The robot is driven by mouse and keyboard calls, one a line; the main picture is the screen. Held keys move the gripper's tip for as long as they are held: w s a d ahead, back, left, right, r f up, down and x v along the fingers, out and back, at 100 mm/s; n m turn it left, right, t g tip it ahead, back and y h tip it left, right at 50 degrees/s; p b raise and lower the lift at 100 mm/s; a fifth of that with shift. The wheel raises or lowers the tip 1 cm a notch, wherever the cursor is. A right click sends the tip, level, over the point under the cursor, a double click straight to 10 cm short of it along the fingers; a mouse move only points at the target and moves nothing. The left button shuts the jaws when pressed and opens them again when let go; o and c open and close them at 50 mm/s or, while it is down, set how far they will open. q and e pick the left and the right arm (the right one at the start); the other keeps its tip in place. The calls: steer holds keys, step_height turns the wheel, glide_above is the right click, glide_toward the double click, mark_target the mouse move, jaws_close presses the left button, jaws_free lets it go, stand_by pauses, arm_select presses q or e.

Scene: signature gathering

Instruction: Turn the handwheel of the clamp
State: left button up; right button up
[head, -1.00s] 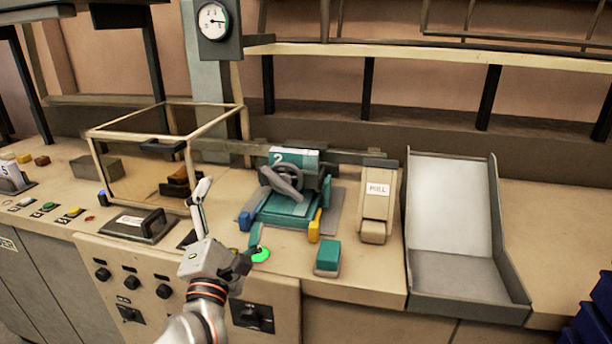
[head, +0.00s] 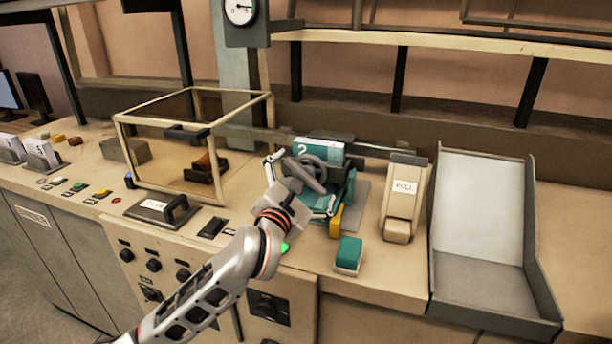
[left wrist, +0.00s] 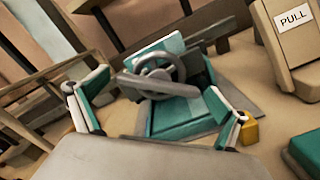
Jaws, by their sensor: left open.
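The clamp (head: 340,188) is a teal fixture with a teal-and-white plate marked 2, standing on the bench. Its grey handwheel (head: 304,172) is tilted towards me; it also shows in the left wrist view (left wrist: 157,68). My left gripper (head: 300,184) is open in front of the clamp, with one finger on each side of the handwheel. In the left wrist view the fingers (left wrist: 160,112) are spread wide and the wheel lies beyond them, between them. I see no grip on the wheel. Part of the clamp base is hidden behind my gripper. My right gripper is not in view.
A framed clear box (head: 192,196) stands left of the clamp. A PULL lever block (head: 403,205), a teal block (head: 348,254) and a grey chute (head: 486,290) are on the right. A green-lit button (head: 285,247) is partly behind my arm. A yellow part (head: 336,221) sits at the clamp's right.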

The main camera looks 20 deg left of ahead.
arm_select(q)
steer(key=shift+w, duration=0.3)
steer(key=c, duration=1)
steer(key=shift+c, duration=0.2)
